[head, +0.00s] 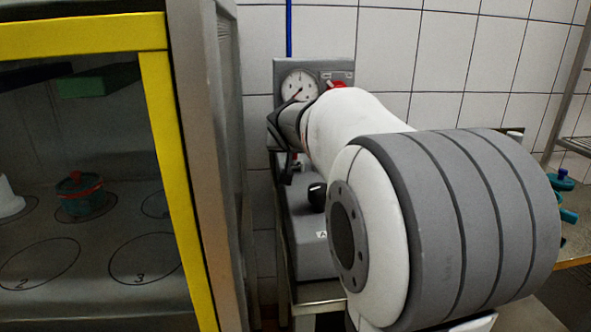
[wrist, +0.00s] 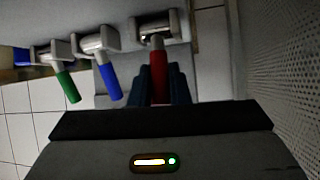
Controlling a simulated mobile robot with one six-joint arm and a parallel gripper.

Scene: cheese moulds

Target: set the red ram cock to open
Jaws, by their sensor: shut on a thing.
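The red ram cock (wrist: 158,75) is a red lever on a metal valve body, in the middle of the wrist view. It points straight down the picture from its valve toward my gripper. My gripper (wrist: 160,82) is shut on the red lever, with one dark finger on each side. The lever's lower end is hidden between the fingers and the gripper body. In the head view my arm hides most of the panel (head: 314,65), and the lever cannot be made out clearly.
A blue lever (wrist: 110,80) and a green lever (wrist: 68,86) sit on valves left of the red one, both slanted. A perforated surface (wrist: 280,70) stands close on the right. In the head view, a pressure gauge (head: 299,87) is on the panel and a yellow-framed cabinet (head: 160,120) stands left.

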